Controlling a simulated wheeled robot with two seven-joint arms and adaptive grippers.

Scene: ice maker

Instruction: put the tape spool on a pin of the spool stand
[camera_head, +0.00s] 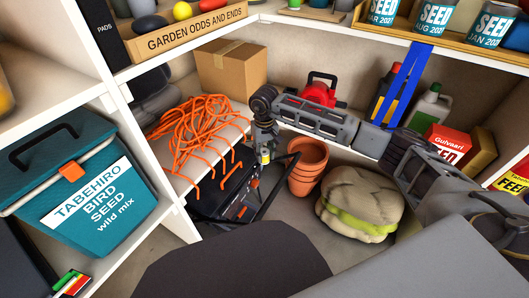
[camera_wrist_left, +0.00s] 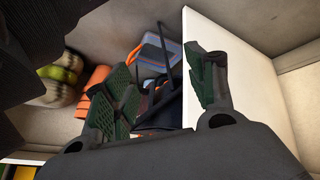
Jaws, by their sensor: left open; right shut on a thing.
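My right gripper (camera_head: 266,156) hangs from the wrist of the arm that comes in from the right, over the black tool caddy (camera_head: 222,200). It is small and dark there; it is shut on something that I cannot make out. My left gripper (camera_wrist_left: 163,88) is open in the left wrist view, its green-padded fingers spread apart with nothing clearly held between them. Its fingers partly cover a dark item and a blue-grey item (camera_wrist_left: 165,50) behind. I cannot pick out the tape spool or the spool stand in either view.
A tangled orange cord (camera_head: 200,125) lies on the shelf by a cardboard box (camera_head: 231,68). A teal birdseed box (camera_head: 85,180) is at left. Shelf walls and boards enclose the space.

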